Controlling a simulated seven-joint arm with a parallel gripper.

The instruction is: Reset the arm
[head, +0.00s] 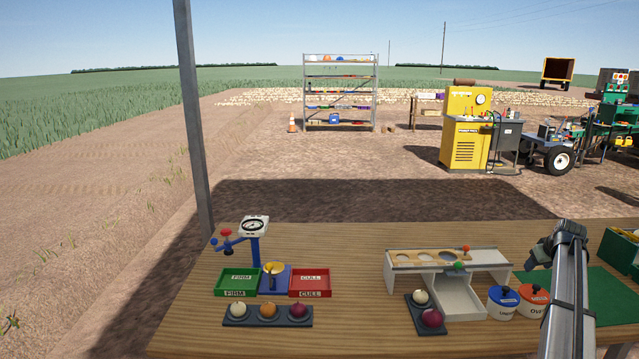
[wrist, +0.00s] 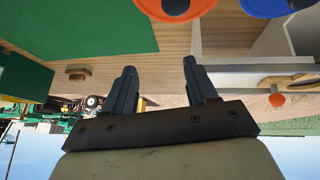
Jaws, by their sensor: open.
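My arm reaches over the right part of the wooden table (head: 350,240). My gripper (wrist: 159,64) is open and empty in the wrist view, its two dark fingers spread apart with nothing between them. In the head view the arm's end is seen in front of the green mat (head: 612,298); the fingertips are hard to make out there. The wrist view is upside down, with sky at the bottom. The gripper is apart from the blue-lidded pot (head: 503,297) and the orange-lidded pot (head: 533,297), which stand just left of the arm.
A white sizing stand (head: 458,299) with a holed board is left of the pots, beside a dark tray (head: 416,318) of two onions. Green FIRM (head: 238,282) and red CULL (head: 309,283) trays, a dial gauge (head: 253,226) and a three-onion tray (head: 267,322) are farther left.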

